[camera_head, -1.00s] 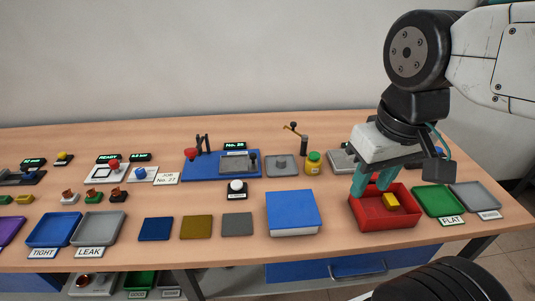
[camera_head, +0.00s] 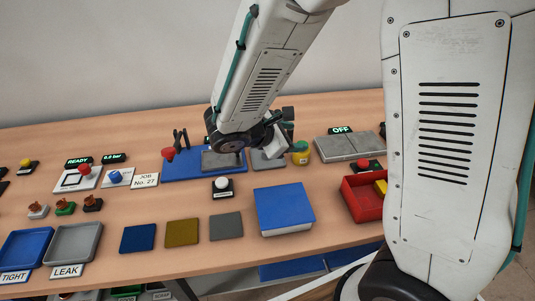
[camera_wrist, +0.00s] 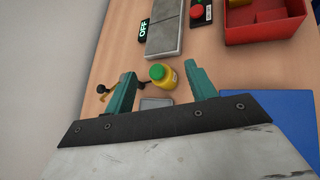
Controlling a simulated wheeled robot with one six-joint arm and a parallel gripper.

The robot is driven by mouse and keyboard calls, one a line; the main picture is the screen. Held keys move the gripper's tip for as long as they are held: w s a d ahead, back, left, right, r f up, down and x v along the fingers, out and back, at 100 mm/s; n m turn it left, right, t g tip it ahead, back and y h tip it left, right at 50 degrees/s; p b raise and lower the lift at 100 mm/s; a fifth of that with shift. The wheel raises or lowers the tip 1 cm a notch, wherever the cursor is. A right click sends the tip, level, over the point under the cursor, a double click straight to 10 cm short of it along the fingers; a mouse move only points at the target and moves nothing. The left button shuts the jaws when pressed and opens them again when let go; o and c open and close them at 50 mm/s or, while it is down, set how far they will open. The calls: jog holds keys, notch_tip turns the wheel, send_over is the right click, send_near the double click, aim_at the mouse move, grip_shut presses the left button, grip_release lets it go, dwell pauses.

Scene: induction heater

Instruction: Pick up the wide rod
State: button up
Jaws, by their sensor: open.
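I cannot make out a wide rod in any view. My gripper (camera_wrist: 159,74) is open in the wrist view, its two teal fingers apart with nothing held. Beyond and between the fingertips stands a yellow jar (camera_wrist: 161,78) with a green lid, which also shows in the head view (camera_head: 300,156). A grey two-part block (camera_head: 350,146) with an OFF display (camera_head: 341,129) stands right of the jar.
A red bin (camera_head: 362,203) holds a yellow block (camera_head: 381,187). A blue box (camera_head: 284,208) sits at the front. Flat blue, olive and grey pads lie to its left. A brass-coloured lever (camera_wrist: 104,93) is by the left finger. My arm covers the right side of the head view.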

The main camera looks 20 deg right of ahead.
jog(key=w+a+f+n+t, duration=0.1)
jog(key=w+a+f+n, duration=0.1)
jog(key=f+n, duration=0.1)
jog(key=w+a+f+n+t, duration=0.2)
jog(key=a+f+n, duration=0.1)
jog(key=w+a+f+n+t+y, duration=0.1)
jog(key=a+f+n+t, duration=0.1)
jog(key=a+f, duration=0.1)
jog(key=shift+w+a+f+n, duration=0.15)
jog(key=shift+w+f+n, duration=0.25)
jog(key=shift+f, duration=0.2)
jog(key=shift+w+f, duration=0.2)
jog(key=shift+f, duration=0.1)
jog(key=x, duration=0.7)
jog(key=shift+w+f, duration=0.15)
jog(key=shift+f, duration=0.05)
jog(key=shift+t, duration=0.3)
jog(key=c, duration=1.2)
